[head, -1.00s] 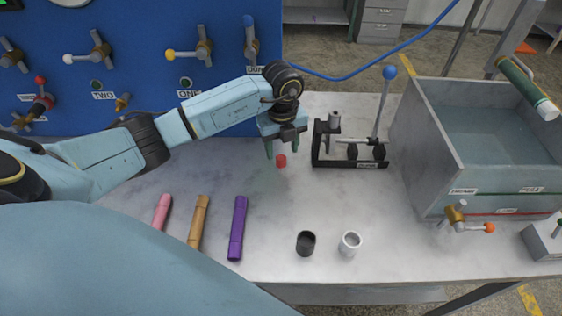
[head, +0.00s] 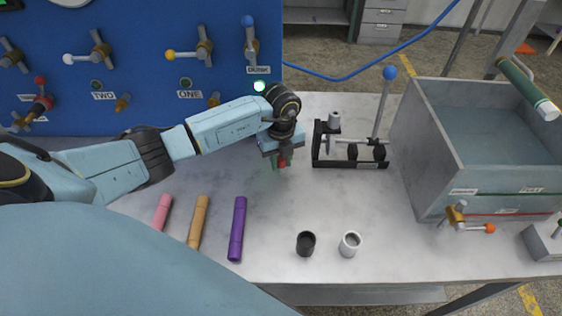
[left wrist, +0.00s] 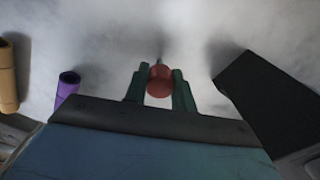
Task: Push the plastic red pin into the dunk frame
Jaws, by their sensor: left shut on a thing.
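The red pin (left wrist: 159,82) is between the two green fingers of my left gripper (left wrist: 160,90) in the left wrist view. A thin grey tip shows beyond the red part. In the head view my left gripper (head: 279,164) is shut on the red pin (head: 283,163), low over the table and just left of the dunk frame. The dunk frame (head: 350,163) is a black stand with a grey cylinder, a horizontal rod and an upright blue-knobbed lever. The pin and frame are apart. Whether the pin touches the table is unclear. My right gripper is not in view.
Pink (head: 162,212), tan (head: 199,220) and purple (head: 237,228) tubes lie at the front left. A black cap (head: 306,243) and a white cap (head: 350,243) stand in front. A water tank (head: 428,160) is at right. A blue valve panel (head: 140,60) stands behind.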

